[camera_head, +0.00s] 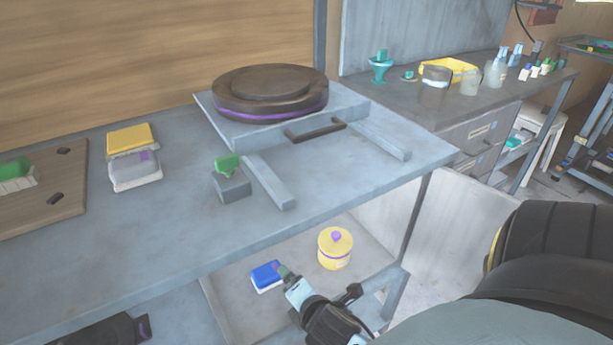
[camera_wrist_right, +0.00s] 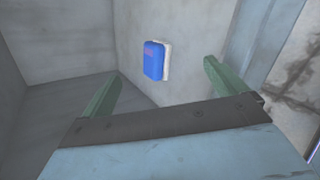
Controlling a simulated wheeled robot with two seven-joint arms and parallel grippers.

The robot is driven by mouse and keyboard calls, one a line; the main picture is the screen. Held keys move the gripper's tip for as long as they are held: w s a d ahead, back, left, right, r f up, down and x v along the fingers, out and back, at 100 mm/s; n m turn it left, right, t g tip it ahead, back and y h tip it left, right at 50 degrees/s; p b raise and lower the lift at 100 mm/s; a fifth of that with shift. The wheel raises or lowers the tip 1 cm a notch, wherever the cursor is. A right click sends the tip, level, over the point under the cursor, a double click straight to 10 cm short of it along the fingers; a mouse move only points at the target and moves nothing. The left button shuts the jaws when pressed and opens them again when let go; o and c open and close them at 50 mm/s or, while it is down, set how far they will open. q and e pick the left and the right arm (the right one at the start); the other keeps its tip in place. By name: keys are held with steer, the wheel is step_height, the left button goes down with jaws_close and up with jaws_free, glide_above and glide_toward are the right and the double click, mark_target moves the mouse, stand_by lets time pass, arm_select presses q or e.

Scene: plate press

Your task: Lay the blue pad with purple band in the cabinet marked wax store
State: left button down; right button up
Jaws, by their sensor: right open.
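The blue pad (camera_head: 266,276) lies on the floor of an open compartment (camera_head: 232,299) under the bench. In the right wrist view the blue pad (camera_wrist_right: 153,61) shows a purple mark and a pale underside. My right gripper (camera_head: 286,275) is over the pad's right side in the head view. In the wrist view my right gripper (camera_wrist_right: 163,73) has its green fingers apart, with the pad beyond them and nothing held. I cannot read any wax store marking on the compartment.
A yellow jar (camera_head: 334,250) with a purple knob stands right of the pad in the compartment. The bench (camera_head: 330,200) edge overhangs it. A pale panel (camera_head: 455,215) stands at the right. On the bench are a press (camera_head: 270,95) and a green-topped block (camera_head: 232,186).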

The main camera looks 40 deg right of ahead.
steer(key=s+a+r+m+g+y, duration=0.4)
steer(key=s+a+m, duration=0.3)
steer(key=m, duration=0.9)
steer(key=s+g, duration=0.1)
steer(key=s, duration=0.2)
steer(key=shift+a+r+y, duration=0.3)
